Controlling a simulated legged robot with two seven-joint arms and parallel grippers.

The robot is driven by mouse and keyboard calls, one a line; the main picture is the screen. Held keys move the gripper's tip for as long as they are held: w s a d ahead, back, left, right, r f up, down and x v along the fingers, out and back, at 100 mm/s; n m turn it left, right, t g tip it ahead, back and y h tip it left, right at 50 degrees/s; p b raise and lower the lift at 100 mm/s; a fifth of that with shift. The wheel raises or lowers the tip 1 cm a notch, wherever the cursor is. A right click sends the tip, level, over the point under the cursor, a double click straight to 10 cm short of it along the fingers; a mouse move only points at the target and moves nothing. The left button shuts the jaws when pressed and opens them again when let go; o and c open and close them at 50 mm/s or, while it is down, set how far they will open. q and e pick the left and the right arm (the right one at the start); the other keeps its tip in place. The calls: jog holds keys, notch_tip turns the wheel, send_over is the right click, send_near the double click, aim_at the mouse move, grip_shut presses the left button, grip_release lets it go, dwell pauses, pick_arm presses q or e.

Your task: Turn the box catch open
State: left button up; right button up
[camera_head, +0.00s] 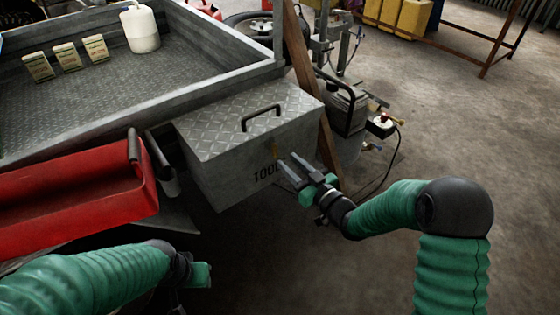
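A grey diamond-plate tool box (218,128) sits at the corner of the trailer with its lid down and a dark handle on top. A small brownish catch (275,151) shows on its front face, near the lid edge and above the dark lettering. It looks roughly upright. My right gripper (287,159) is in front of this face, its two fingers apart and pointing at the catch. Nothing shows between them; whether a fingertip touches the box I cannot tell. My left gripper (200,275) is low at the left, away from the box, its fingers hidden.
A red open tray (75,205) lies left of the box. The trailer bed (110,95) behind holds a white jug (140,28) and several small packets. A wooden post (312,90) leans close to the box's right side. Bare floor lies in front and right.

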aim_at(277, 151)
jog(key=b+x, duration=0.1)
jog(key=x, duration=0.3)
jog(key=shift+w+a+f, duration=0.15)
jog(key=shift+w, duration=0.15)
jog(key=shift+w+a, duration=0.15)
jog(key=shift+w, duration=0.1)
jog(key=shift+c, duration=0.2)
grip_shut()
